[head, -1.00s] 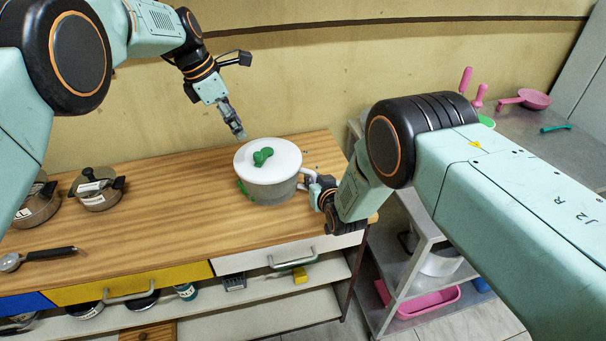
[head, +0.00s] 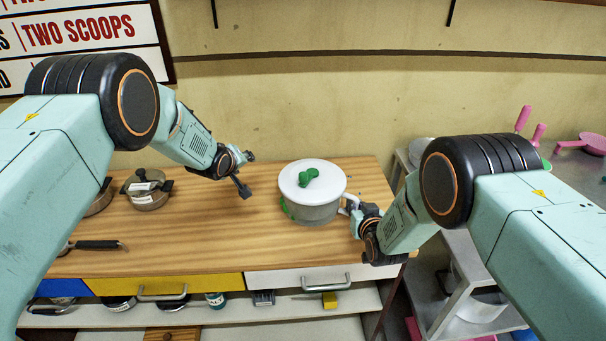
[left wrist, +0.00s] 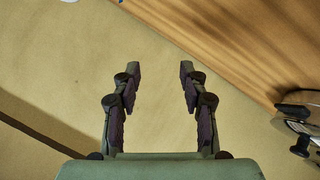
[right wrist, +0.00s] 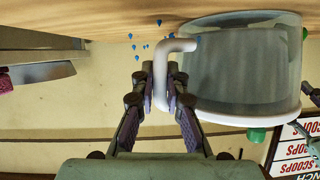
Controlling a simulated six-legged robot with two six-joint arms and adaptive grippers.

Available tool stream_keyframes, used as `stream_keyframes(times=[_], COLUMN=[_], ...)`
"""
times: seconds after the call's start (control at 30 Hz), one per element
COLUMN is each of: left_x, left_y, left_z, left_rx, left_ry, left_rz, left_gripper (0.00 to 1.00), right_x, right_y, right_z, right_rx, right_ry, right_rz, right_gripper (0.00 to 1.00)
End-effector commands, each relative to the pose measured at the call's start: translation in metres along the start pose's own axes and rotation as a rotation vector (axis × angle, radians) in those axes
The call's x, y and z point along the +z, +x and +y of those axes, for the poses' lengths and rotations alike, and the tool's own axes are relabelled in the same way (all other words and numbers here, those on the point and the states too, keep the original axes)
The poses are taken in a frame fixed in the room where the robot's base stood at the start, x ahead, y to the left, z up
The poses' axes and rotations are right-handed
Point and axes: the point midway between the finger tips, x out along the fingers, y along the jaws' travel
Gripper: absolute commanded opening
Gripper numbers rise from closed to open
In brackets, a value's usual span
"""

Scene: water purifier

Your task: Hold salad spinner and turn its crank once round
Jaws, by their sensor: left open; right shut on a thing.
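The salad spinner (head: 318,213) stands upright on the wooden counter, with a clear bowl, a white lid (head: 325,178) and a green crank (head: 308,176) on top. My right gripper (head: 352,207) is shut on the spinner's white side handle; the right wrist view shows the handle (right wrist: 176,45) between its fingers. My left gripper (head: 246,176) is open and empty, left of the spinner and apart from it.
Pots (head: 148,190) and a black-handled utensil (head: 95,244) lie on the left of the counter (head: 200,245). A metal shelf cart (head: 455,285) stands to the right. The counter between pots and spinner is clear.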

Motion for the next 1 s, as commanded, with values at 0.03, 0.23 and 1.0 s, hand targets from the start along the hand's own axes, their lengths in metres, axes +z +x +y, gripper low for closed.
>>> stream_keyframes(times=[0.03, 0.23, 1.0], left_x=[0.005, 0.027, 0.121], left_y=[0.0, -0.009, -0.12], left_z=[-0.003, 0.002, 0.031], left_rx=[0.035, 0.217, 0.846], left_ry=[0.067, 0.35, 0.882], left_rz=[0.011, 0.076, 0.395], left_gripper=[0.43, 0.43, 0.43], right_x=[-0.001, -0.001, -0.001], right_y=[0.0, 0.0, 0.0], right_z=[0.0, 0.0, 0.0], right_rx=[0.0, 0.0, 0.0], right_ry=[0.0, 0.0, 0.0], right_rz=[0.002, 0.002, 0.002], right_gripper=[0.0, 0.0, 0.0])
